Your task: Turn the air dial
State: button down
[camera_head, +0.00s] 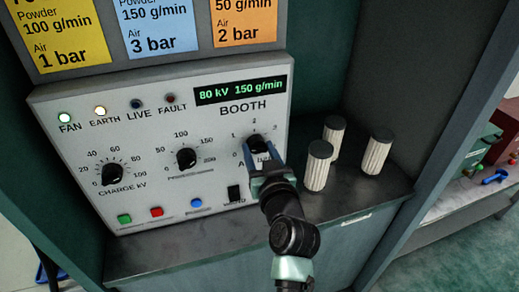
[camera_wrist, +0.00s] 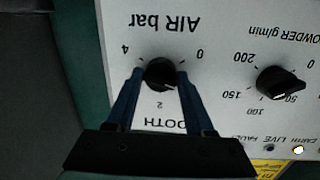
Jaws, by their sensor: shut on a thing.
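The black air dial (camera_head: 255,142) is at the right of the grey booth panel (camera_head: 215,118). In the wrist view the dial (camera_wrist: 161,72) appears upside down under "AIR bar", with marks 0, 2 and 4 readable around it. My gripper (camera_head: 260,158) reaches it from the front. Its two blue fingers (camera_wrist: 158,80) are shut on the dial, one on each side. The fingers hide part of the dial and scale, and I cannot tell its exact setting. The panel display (camera_head: 240,90) reads "80 kV 150 g/min".
The charge dial (camera_head: 112,173) and powder dial (camera_head: 186,158) sit to the left. Three ribbed cylinders with dark tops (camera_head: 318,168) stand on the shelf (camera_head: 350,205) right of my gripper. Yellow, blue and orange cards (camera_head: 158,25) above the panel read 1, 3 and 2 bar.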

jog(key=m, duration=0.3)
jog(key=m+y+p, duration=0.1)
jog(key=m, duration=0.2)
jog(key=shift+a+m+g, duration=0.1)
jog(key=shift+m+g, duration=0.2)
jog(key=m+p, duration=0.1)
jog(key=m, duration=0.4)
jog(key=shift+m+y, duration=0.4)
jog(key=m+y+p, duration=0.1)
jog(key=m, duration=0.4)
jog(key=shift+r+m+p, duration=0.1)
jog(key=shift+m+p, duration=0.3)
jog(key=m, duration=0.3)
jog(key=m+p, duration=0.1)
jog(key=m, duration=0.2)
jog(key=shift+w+d, duration=0.1)
jog(key=shift+d, duration=0.1)
jog(key=shift+c, duration=1.6)
grip_release()
jog(key=shift+d, duration=0.1)
